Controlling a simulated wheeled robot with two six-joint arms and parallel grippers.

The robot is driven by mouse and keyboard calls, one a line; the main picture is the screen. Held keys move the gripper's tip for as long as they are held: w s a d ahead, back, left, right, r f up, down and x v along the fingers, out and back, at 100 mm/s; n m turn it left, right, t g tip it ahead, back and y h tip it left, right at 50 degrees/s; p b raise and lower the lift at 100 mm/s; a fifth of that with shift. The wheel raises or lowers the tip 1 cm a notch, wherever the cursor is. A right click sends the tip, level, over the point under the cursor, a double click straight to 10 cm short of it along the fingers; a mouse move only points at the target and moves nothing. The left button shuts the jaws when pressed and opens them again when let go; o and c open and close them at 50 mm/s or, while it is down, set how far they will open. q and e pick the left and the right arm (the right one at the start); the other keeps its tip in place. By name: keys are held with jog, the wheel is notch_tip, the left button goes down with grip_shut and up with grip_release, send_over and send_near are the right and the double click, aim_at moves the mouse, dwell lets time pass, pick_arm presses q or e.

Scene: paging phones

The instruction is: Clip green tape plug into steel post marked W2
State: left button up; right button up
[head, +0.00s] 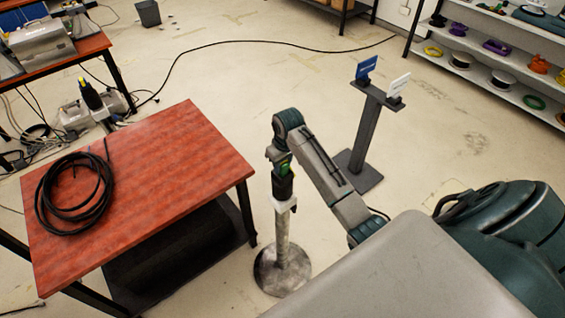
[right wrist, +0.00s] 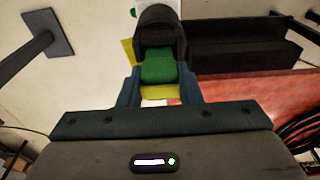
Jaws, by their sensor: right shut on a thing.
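My right gripper (head: 281,163) points down and is shut on the green tape plug (head: 284,186), a black plug with a green band. In the right wrist view the plug (right wrist: 160,68) sits between the fingers (right wrist: 160,88), with yellow patches beside and below it. The steel post (head: 283,238) stands upright on a round, scuffed base directly under the plug. The plug's lower end meets or overlaps the pale clip (head: 291,204) at the post's top. I cannot tell whether it is seated in the clip. No W2 mark is readable. My left gripper is not in view.
A red-topped table (head: 180,150) with a coiled black cable (head: 75,192) stands left of the post. A dark stand (head: 366,130) with blue and white cards is behind right. Another post with a yellow-marked plug (head: 90,95) is beyond the table. Shelves line the far right.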

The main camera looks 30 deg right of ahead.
aim_at(285, 165)
jog(key=shift+f, duration=0.1)
jog(key=o, duration=0.7)
jog(key=shift+s+r, duration=0.15)
jog(key=shift+r, duration=1.2)
jog(key=shift+s+r, duration=0.2)
jog(key=shift+r, duration=1.15)
jog(key=shift+s+r, duration=0.15)
jog(key=shift+r, duration=1.25)
jog(key=shift+s+r, duration=0.2)
jog(key=shift+r, duration=1.15)
